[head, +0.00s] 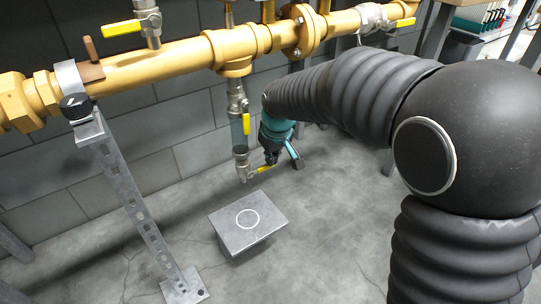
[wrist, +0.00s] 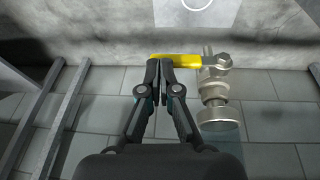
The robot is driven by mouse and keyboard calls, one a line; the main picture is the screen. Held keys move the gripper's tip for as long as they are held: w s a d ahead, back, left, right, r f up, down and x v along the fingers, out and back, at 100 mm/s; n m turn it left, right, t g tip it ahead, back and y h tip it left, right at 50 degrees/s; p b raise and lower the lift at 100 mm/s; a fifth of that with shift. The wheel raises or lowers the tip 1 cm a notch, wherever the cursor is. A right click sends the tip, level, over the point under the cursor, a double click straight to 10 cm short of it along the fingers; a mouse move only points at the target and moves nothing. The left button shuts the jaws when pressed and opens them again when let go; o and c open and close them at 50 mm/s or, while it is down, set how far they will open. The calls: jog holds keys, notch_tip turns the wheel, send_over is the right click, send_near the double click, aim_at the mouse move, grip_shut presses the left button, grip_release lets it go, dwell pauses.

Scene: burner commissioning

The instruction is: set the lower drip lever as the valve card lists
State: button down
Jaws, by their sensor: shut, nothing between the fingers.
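The lower drip valve (head: 242,163) hangs at the bottom of the vertical drip pipe. Its yellow lever (head: 264,170) sticks out sideways to the right, across the pipe line. In the wrist view, the metal valve body (wrist: 215,85) is right of my fingers and the yellow lever (wrist: 180,61) runs left from it. My gripper (head: 270,161) is by the lever's free end; it also shows in the wrist view (wrist: 164,64), shut and empty, with its tips overlapping the lever end. I cannot tell whether they touch. I make out no valve card.
Another yellow lever (head: 246,124) hangs along the drip pipe above. A grey plate-topped block (head: 248,222) with a white ring stands on the floor below. A perforated metal support (head: 137,205) stands left. The yellow gas pipe (head: 160,65) crosses above.

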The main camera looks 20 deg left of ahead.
jog(key=shift+r, duration=0.1)
jog(key=d+r+p, duration=0.3)
jog(key=r+p, duration=0.5)
jog(key=r, duration=0.3)
jog(key=s+d+r+m+t, duration=0.1)
jog(key=s+d+r+m, duration=0.1)
jog(key=s+d, duration=0.6)
jog(key=s+d+r+m+t+h, duration=0.1)
jog(key=s+d+m, duration=0.3)
jog(key=s+d, duration=0.4)
jog(key=s+d+r+m, duration=0.3)
jog(key=s+d, duration=0.4)
jog(key=d, duration=0.5)
jog(key=shift+s+m+t+h+p, duration=0.3)
jog(key=shift+s+m+t+h, duration=0.1)
jog(key=shift+r, duration=0.1)
